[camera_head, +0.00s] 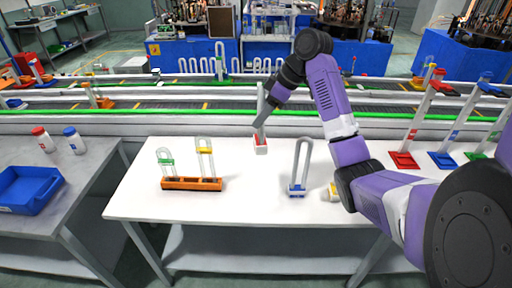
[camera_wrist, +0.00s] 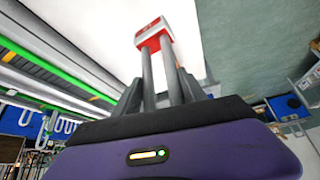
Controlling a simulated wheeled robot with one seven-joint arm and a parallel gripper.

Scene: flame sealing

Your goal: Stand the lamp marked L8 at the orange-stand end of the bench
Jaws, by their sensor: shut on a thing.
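My gripper (camera_head: 259,122) is above the back middle of the white bench (camera_head: 238,240). It is shut on a lamp with a red and white base (camera_head: 260,146), upright and near or on the bench top; I cannot tell if it touches. In the wrist view my gripper (camera_wrist: 163,92) closes around the lamp's two grey tubes, with its red and white base (camera_wrist: 153,32) beyond. The L8 mark is not readable.
A U-tube lamp with a blue base (camera_head: 298,190) stands front right of the held lamp. A yellow and white item (camera_head: 334,192) is partly hidden by my arm. Bench between orange stand and blue lamp is clear.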

